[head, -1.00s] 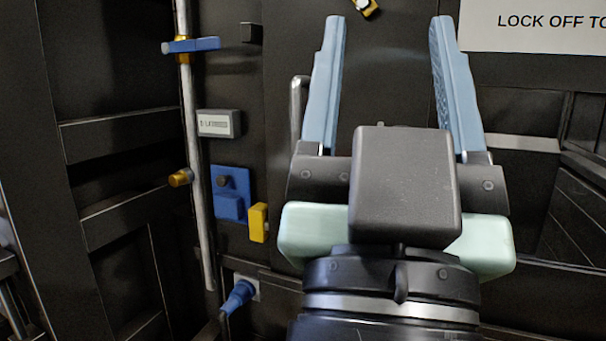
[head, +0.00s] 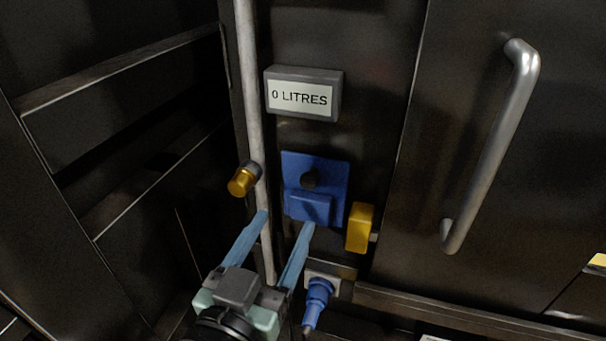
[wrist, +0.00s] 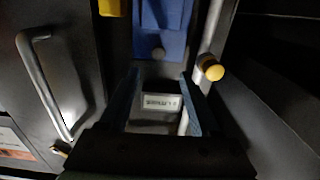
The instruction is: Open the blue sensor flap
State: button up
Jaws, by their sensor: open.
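The plate lies against the dark panel, and I see no gap behind the block. The fingers also show in the wrist view (wrist: 159,74).
A grey "0 LITRES" display (head: 303,93) sits above the plate. A vertical pipe (head: 252,100) with a brass fitting (head: 244,178) runs close on the left. A yellow block (head: 360,228) is right, a blue plug (head: 318,296) below, and a metal door handle (head: 492,150) further right.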

aim_at(307, 182)
jog(key=p+x, duration=0.3)
jog(key=x, duration=0.6)
jog(key=shift+s+d, duration=0.1)
jog(key=shift+d, duration=0.1)
jog(key=shift+c, duration=0.3)
grip_shut()
jog(key=shift+a, duration=0.1)
dwell(0.6)
